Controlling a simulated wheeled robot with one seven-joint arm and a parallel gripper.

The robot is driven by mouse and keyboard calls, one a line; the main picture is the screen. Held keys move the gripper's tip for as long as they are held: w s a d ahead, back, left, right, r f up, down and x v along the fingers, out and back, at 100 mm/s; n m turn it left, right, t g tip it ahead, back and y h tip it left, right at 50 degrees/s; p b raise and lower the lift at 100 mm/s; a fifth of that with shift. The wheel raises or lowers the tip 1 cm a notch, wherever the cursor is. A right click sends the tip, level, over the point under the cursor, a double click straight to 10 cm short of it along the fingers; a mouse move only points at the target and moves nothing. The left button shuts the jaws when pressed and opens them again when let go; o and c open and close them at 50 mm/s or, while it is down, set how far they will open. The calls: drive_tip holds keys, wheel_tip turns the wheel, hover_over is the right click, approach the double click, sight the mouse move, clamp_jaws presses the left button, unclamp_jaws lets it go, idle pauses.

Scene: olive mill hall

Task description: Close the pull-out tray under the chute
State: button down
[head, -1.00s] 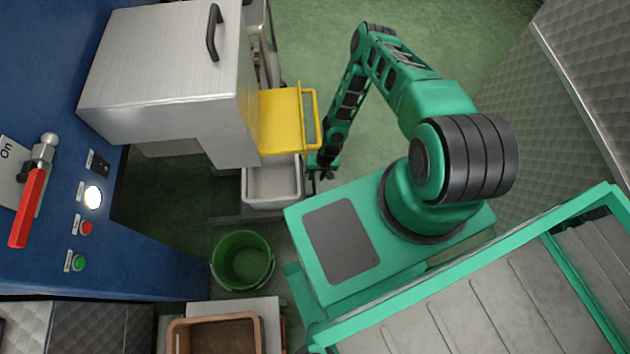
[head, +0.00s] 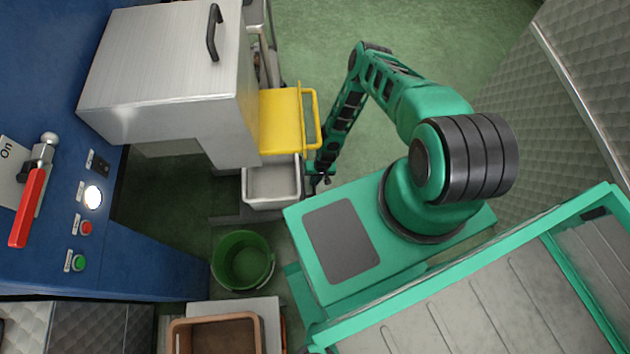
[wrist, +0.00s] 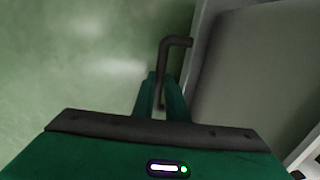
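The grey pull-out tray (head: 272,203) sticks out below the yellow chute part (head: 283,122) at the machine's right side. Its inside looks empty. In the wrist view the tray's grey body (wrist: 255,75) is on the right, with a dark bent bar handle (wrist: 176,42) standing off its edge. My gripper (head: 319,180) is at the tray's right side, low beside it. In the wrist view my gripper's fingers (wrist: 161,92) lie on either side of the handle's long bar. I cannot tell whether they press on it.
A green bucket (head: 243,262) stands in front of the tray, and a brown crate (head: 215,322) is nearer still. A metal housing (head: 165,75) and a blue panel (head: 45,230) are on the left. Green floor (head: 300,40) is free beyond my arm.

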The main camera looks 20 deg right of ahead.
drive_tip(key=shift+w+a, duration=0.25)
drive_tip(key=shift+a, duration=0.45)
drive_tip(key=shift+w+a, duration=0.2)
drive_tip(key=shift+a, duration=0.55)
drive_tip(key=shift+w+a, duration=0.25)
drive_tip(key=shift+a, duration=0.45)
drive_tip(key=c, duration=1.8)
unclamp_jaws()
drive_tip(key=shift+o, duration=0.2)
wheel_tip(320, 180, up, 8)
drive_tip(key=d, duration=0.1)
drive_tip(key=shift+s+d, duration=0.2)
drive_tip(key=shift+f, duration=0.1)
